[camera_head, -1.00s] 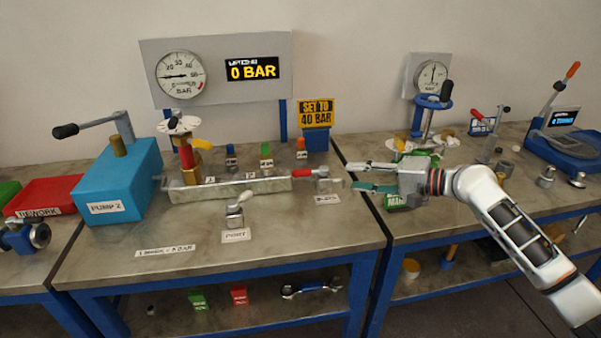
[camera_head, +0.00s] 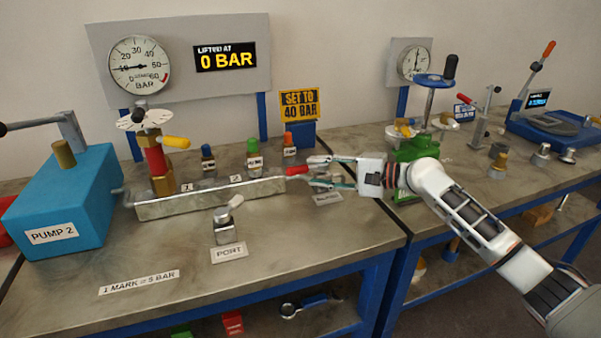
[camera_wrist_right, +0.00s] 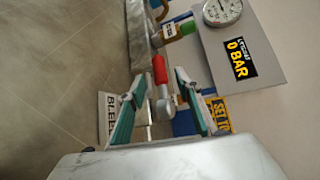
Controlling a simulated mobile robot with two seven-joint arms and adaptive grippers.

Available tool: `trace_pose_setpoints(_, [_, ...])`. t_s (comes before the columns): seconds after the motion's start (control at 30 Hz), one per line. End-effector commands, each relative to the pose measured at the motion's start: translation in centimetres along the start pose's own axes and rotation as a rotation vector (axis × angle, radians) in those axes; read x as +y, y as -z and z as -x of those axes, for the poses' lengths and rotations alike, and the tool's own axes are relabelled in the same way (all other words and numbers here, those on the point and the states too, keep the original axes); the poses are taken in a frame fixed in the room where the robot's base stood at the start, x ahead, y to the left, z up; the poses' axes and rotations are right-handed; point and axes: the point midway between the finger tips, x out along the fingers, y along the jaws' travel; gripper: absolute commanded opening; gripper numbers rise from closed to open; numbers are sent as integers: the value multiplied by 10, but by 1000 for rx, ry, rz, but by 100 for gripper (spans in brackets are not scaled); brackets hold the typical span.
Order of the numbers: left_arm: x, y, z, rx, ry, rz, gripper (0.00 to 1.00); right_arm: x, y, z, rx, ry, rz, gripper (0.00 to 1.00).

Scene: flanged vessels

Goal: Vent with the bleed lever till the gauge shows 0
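The bleed lever (camera_head: 297,171) has a red handle at the right end of the metal manifold, behind the BLEED label (camera_head: 328,198). My right gripper (camera_head: 314,172) is open at this end of the manifold, its fingers pointing left. In the right wrist view the red handle (camera_wrist_right: 160,68) shows between and just beyond the fingertips; I see no grip on it. The large round gauge (camera_head: 140,65) on the grey panel has its needle pointing left, near the 10 mark. My left gripper is not in view.
The display (camera_head: 225,57) reads "LIFTED AT 0 BAR". A blue pump (camera_head: 62,205) stands left.

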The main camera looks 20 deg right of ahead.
Motion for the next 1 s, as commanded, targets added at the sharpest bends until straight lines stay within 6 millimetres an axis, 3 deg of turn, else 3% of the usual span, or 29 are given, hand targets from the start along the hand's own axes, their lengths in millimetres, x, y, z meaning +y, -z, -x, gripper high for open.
trace_pose_setpoints(0.1, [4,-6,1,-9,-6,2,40,0,-1,-21,-2,1,-2,34])
trace_pose_setpoints(0.3, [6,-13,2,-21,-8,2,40,1,0,-43,-1,-1,0,34])
trace_pose_setpoints(0.67, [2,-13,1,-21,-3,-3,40,2,0,-49,0,-2,0,34])
trace_pose_setpoints(0.8, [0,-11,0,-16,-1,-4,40,2,0,-49,0,-2,0,3])
trace_pose_setpoints(1.0, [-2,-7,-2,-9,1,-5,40,2,0,-49,-1,-2,0,0])
